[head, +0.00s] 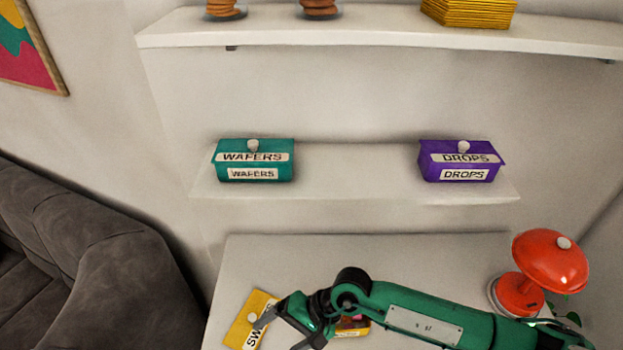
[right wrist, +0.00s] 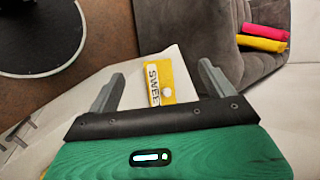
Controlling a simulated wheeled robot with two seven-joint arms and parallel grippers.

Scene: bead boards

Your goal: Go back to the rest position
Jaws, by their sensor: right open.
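My right gripper (head: 292,322) reaches in from the right over the white table, on a green arm. Its jaws are apart and empty in the right wrist view (right wrist: 160,72). A yellow piece with a white knob, labelled "SWE…" (head: 242,326), lies on the table just left of the gripper, its label partly hidden. It also shows between the fingers in the right wrist view (right wrist: 157,80), apart from them. A yellow box with coloured contents (head: 358,332) is partly hidden beneath my arm. My left gripper is not in view.
A teal WAFERS box (head: 284,172) and a purple DROPS box (head: 428,174) stand on the lower shelf (head: 350,185). A red lamp (head: 550,262) stands on the table's right, close to my arm. A grey sofa (head: 90,260) is at left. The table's back (head: 380,255) is clear.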

